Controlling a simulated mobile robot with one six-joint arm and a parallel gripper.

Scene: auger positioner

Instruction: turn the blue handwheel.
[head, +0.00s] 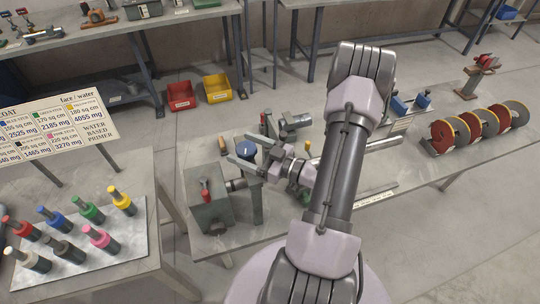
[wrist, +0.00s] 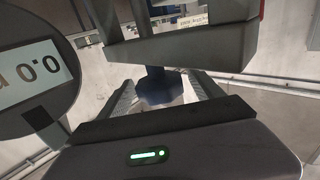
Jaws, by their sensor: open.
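The blue handwheel (head: 246,149) sits on top of a grey post at the near left end of the long table. In the wrist view the dark blue handwheel (wrist: 160,89) shows between my two fingers, below a grey block that crosses the view. My gripper (head: 249,155) is open, with its fingers reaching left around the handwheel. It also shows in the wrist view (wrist: 163,92), one finger on each side of the wheel. I cannot tell whether either finger touches it.
A grey machine box (head: 207,212) with a red-tipped lever stands close to the handwheel. Red-and-grey discs (head: 480,128) stand farther right. A side table (head: 70,278) holds several coloured-collared tools.

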